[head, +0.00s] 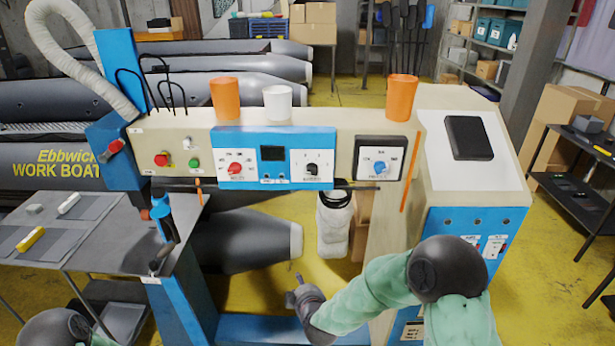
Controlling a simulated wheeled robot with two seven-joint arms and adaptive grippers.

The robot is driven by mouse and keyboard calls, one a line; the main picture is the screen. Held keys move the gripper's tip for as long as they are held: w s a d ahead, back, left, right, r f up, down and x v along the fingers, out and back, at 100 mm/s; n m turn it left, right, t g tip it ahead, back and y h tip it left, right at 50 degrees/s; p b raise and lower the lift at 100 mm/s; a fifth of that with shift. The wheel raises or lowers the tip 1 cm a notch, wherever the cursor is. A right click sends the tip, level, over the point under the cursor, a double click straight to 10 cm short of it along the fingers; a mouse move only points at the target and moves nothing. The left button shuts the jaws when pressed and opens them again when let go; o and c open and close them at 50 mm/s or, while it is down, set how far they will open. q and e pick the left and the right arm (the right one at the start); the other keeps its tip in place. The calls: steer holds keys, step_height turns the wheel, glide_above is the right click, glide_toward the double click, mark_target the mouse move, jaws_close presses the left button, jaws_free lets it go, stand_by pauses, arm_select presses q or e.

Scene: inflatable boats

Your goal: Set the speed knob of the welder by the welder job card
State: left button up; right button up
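The welder is a cream machine (345,122) across the middle. Its blue panel (222,146) carries a red knob (235,169), a dark screen (272,153) and a black knob (312,169) on a white plate. A black plate (393,147) to the right carries a blue knob (380,167). Labels and pointer settings are too small to read, so I cannot tell which is the speed knob. I cannot identify the job card. My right gripper (296,290) is low in front of the machine, below the panels and touching no knob; its fingers are unclear. My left gripper is out of view.
Orange cups (225,98) and a white cup (278,103) stand on top. Red (161,160) and green (194,163) buttons are at the left. A grey table (92,214) stands left. Air before the panels is clear.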

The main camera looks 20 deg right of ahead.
steer(key=w+d+r+n+t+h+p, duration=0.1)
steer(key=w+r+n+t+h+p, duration=0.15)
steer(key=r, duration=1.35)
steer(key=n+t+h+p, duration=0.1)
steer(key=t+h+p, duration=0.1)
steer(key=t+p, duration=0.1)
glide_toward(311, 172)
steer(key=b+x, duration=0.1)
steer(key=x, duration=0.8)
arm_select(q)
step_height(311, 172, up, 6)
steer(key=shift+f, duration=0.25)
arm_select(e)
steer(key=shift+s, duration=0.1)
jaws_close()
